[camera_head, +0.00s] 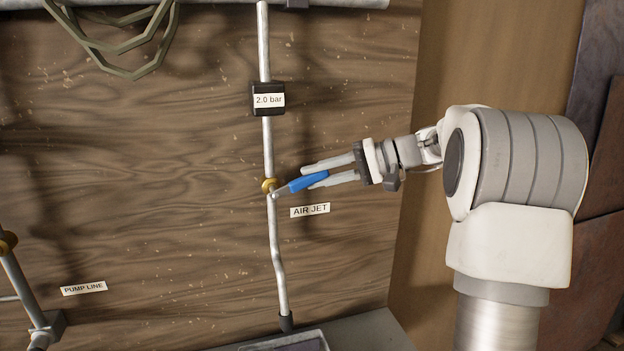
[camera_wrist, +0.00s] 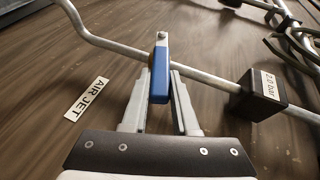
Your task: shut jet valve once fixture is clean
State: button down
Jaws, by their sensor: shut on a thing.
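The jet valve has a blue lever handle (camera_head: 308,182) on a brass body (camera_head: 268,185) on a thin vertical pipe. The "AIR JET" label (camera_head: 310,211) is just below the handle. The handle points right and slightly up from the pipe, across it. My gripper (camera_head: 322,175) reaches in from the right, its two fingers shut on the blue handle. In the wrist view the handle (camera_wrist: 159,78) stands between the fingertips. The jet pipe (camera_head: 279,270) bends below the valve and ends in a black nozzle (camera_head: 286,322). The fixture (camera_head: 292,343) shows only partly at the bottom edge.
A black block marked "2.0 bar" (camera_head: 268,99) sits on the pipe above the valve. A coiled hose (camera_head: 130,45) hangs at upper left. A pump line pipe (camera_head: 25,300) with its label (camera_head: 83,288) stands at lower left. Bare wooden board lies between them.

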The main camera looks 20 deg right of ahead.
jog(key=shift+d+f+m+t+y+b, duration=0.2)
jog(key=shift+f+m+t+y+b, duration=0.15)
jog(key=shift+f+y+b, duration=0.5)
jog(key=shift+d+f+m+t+y+b, duration=0.15)
jog(key=shift+f+m+t+y+b, duration=0.15)
jog(key=shift+f+y+b, duration=0.55)
jog(key=c, duration=0.7)
grip_release()
jog(key=v, duration=1.7)
jog(key=shift+d+b, duration=0.2)
jog(key=shift+b, duration=0.1)
